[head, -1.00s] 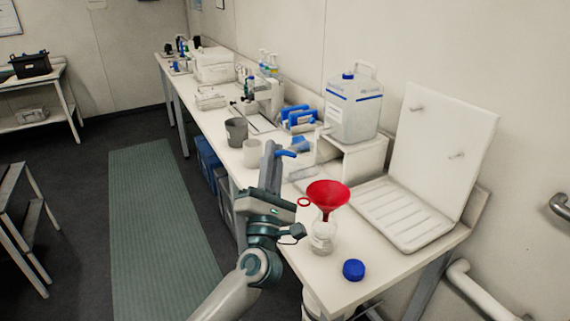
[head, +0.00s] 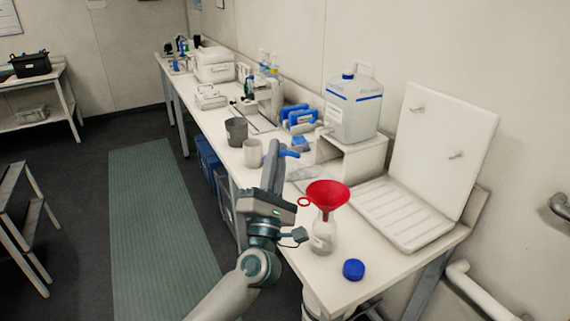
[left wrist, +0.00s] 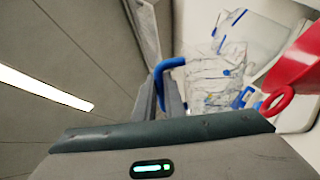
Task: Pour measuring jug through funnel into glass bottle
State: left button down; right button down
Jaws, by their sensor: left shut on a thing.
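The red funnel (head: 328,192) sits in the neck of the clear glass bottle (head: 323,238), which stands upright near the bench's front end. My left gripper (head: 273,160) is shut on the blue handle of the clear measuring jug (head: 301,173), left of and beyond the funnel. In the left wrist view the blue handle (left wrist: 168,66) lies at the fingertips, with the clear jug body (left wrist: 208,85) beside it. The funnel (left wrist: 298,68) shows at that view's right edge. The jug's tilt and any liquid in it are hard to tell. My right gripper is out of view.
A blue cap (head: 353,269) lies right of the bottle. A white draining rack (head: 405,222) stands to the right. A large jerrycan (head: 353,105) sits on a white stand behind. A white cup (head: 252,153) and grey beaker (head: 236,131) stand on the bench's left side.

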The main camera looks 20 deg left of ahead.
aim_at(289, 153)
pick_arm(q)
jog(key=shift+d+r+m, duration=0.1)
jog(key=shift+d+m, duration=0.05)
jog(key=shift+m, duration=0.15)
jog(key=shift+s+d+r+m+t+h, duration=0.15)
jog(key=shift+d+m+t+h, duration=0.2)
jog(key=shift+m+h, duration=0.35)
jog(key=shift+d, duration=0.1)
jog(key=shift+d+r+m+t+h, duration=0.2)
jog(key=shift+d+m+t+h, duration=0.2)
jog(key=shift+m+h, duration=0.4)
jog(key=shift+d+m, duration=0.1)
jog(key=shift+m, duration=0.2)
jog(key=shift+d+r+h+p, duration=0.1)
jog(key=shift+d+h+p, duration=0.05)
jog(key=shift+h+p, duration=0.2)
jog(key=shift+s+d+m+h, duration=0.1)
jog(key=shift+d+m+h, duration=0.15)
jog(key=shift+m+h, duration=0.4)
